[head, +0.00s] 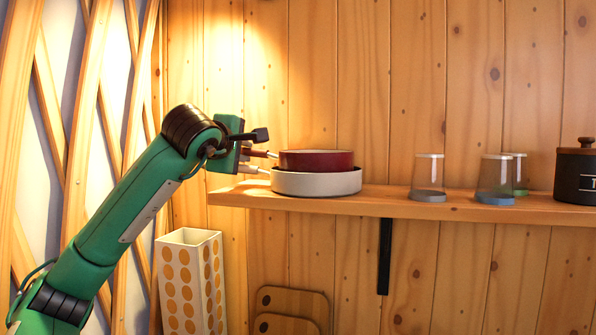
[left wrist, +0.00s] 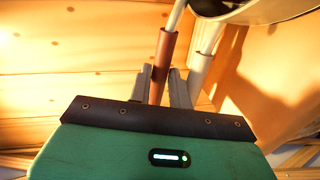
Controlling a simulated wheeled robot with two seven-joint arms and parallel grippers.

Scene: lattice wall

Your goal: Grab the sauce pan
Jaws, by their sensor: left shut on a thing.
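A dark red sauce pan (head: 318,160) sits stacked inside a white pan (head: 318,183) at the left end of the wooden shelf. Both handles point left toward my left gripper (head: 246,160). In the left wrist view, the red pan's brown-red handle (left wrist: 163,58) runs between the two fingers of my left gripper (left wrist: 162,88), which is shut on it. The white pan's pale handle (left wrist: 201,68) lies just right of the fingers, and part of a pan (left wrist: 262,10) shows at the top right. My right gripper is not in view.
The wooden shelf (head: 390,204) carries glass jars (head: 429,178) and a black canister (head: 575,175) to the right. A tall white box with orange dots (head: 190,280) stands below my left arm. Cutting boards (head: 291,305) lean under the shelf.

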